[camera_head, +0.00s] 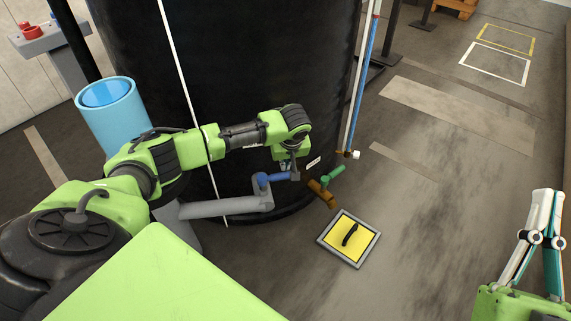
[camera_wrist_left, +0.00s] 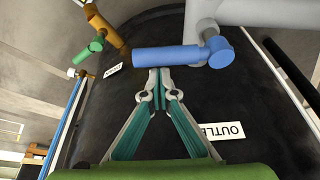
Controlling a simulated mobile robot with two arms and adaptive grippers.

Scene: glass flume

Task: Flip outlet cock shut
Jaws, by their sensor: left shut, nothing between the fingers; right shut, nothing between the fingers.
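The outlet cock has a blue handle (camera_head: 275,177) on a grey pipe (camera_head: 225,207) at the foot of the black tank. In the left wrist view the blue handle (camera_wrist_left: 165,57) lies crosswise, its pivot end at the right against the grey pipe (camera_wrist_left: 207,20). My left gripper (camera_wrist_left: 160,76) is shut and empty, its fingertips right at the handle's near edge; I cannot tell whether they touch. In the head view my left gripper (camera_head: 288,163) is partly hidden by its own wrist. My right gripper (camera_head: 547,197) is shut and empty at the right edge, far from the cock.
A brass pipe with a green handle (camera_head: 333,173) sits right of the cock. The black tank (camera_head: 265,75) stands behind. A framed yellow plate (camera_head: 338,244) lies on the floor. A blue cylinder (camera_head: 117,120) stands left.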

